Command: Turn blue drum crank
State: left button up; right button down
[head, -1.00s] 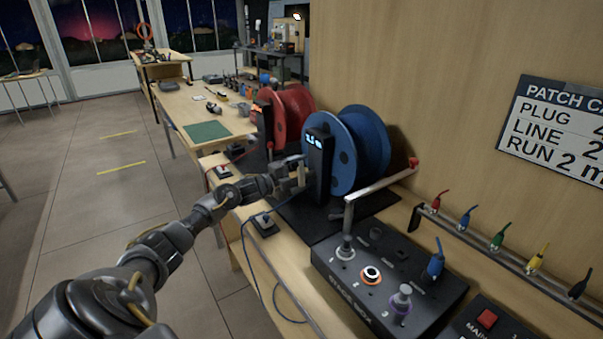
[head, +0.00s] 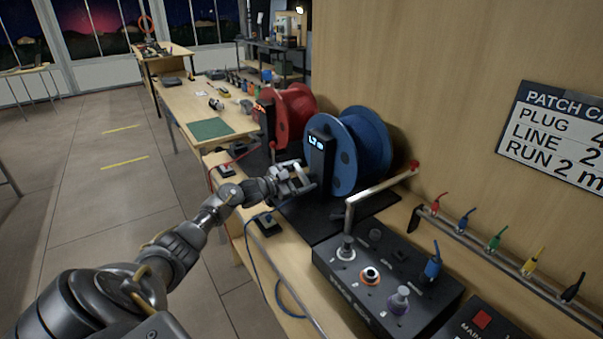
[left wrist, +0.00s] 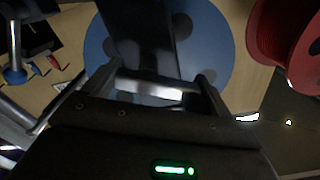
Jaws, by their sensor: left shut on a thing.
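The blue drum (head: 362,150) stands on a black mat on the bench, with a dark upright post bearing a lit display (head: 318,143) at its front. My left gripper (head: 302,184) is at the near side of that post, low on it. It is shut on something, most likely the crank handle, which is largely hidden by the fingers. In the left wrist view the blue drum's disc (left wrist: 215,50) fills the upper middle, and the two fingers (left wrist: 160,85) sit in front of the dark post. My right gripper does not show.
A red drum (head: 290,115) stands just behind the blue one. A black control box (head: 385,285) with knobs and a bent metal bar with a red tip (head: 385,185) stand at the near right. A small black box (head: 266,224) sits at the bench's left edge. The floor at left is clear.

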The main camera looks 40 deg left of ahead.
pick_arm(q)
jog(key=n, duration=0.2)
jog(key=n+p, duration=0.1)
jog(key=shift+f+n, duration=0.35)
jog(key=shift+n, duration=0.05)
jog(key=shift+n+p, duration=0.3)
jog(key=shift+n, duration=0.3)
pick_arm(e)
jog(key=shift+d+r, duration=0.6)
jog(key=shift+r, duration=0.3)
pick_arm(q)
jog(key=shift+f, duration=0.1)
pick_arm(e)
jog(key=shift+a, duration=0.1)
pick_arm(q)
jog(key=o, duration=0.8)
jog(key=shift+o, duration=0.2)
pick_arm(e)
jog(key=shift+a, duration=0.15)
